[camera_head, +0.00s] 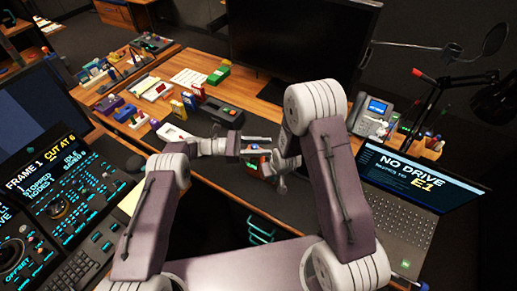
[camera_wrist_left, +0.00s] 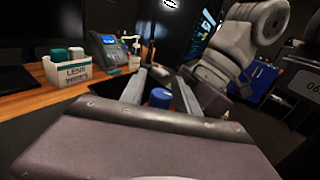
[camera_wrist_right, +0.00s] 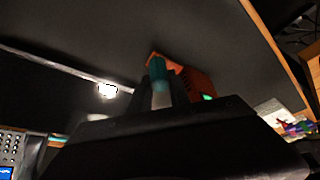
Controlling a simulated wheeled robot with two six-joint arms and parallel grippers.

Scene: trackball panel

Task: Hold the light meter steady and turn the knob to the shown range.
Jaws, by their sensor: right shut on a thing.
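An orange-red device with a teal cylinder, which looks like the light meter (camera_wrist_right: 196,84), is at my right gripper (camera_wrist_right: 162,96) in the right wrist view. The right fingers are shut on it; a small green patch shows on its side. In the head view the light meter (camera_head: 264,167) is small and partly hidden between my two arms. My left gripper (camera_head: 262,147) is close above it with its fingers apart. In the left wrist view a blue round part (camera_wrist_left: 160,97) shows between the open left fingers; I cannot tell whether they touch it. No range marking is readable.
Control panels (camera_head: 60,190) fill the left. Several small coloured items and a dark monitor (camera_head: 300,45) stand at the back. A dark mat lies beneath my grippers.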

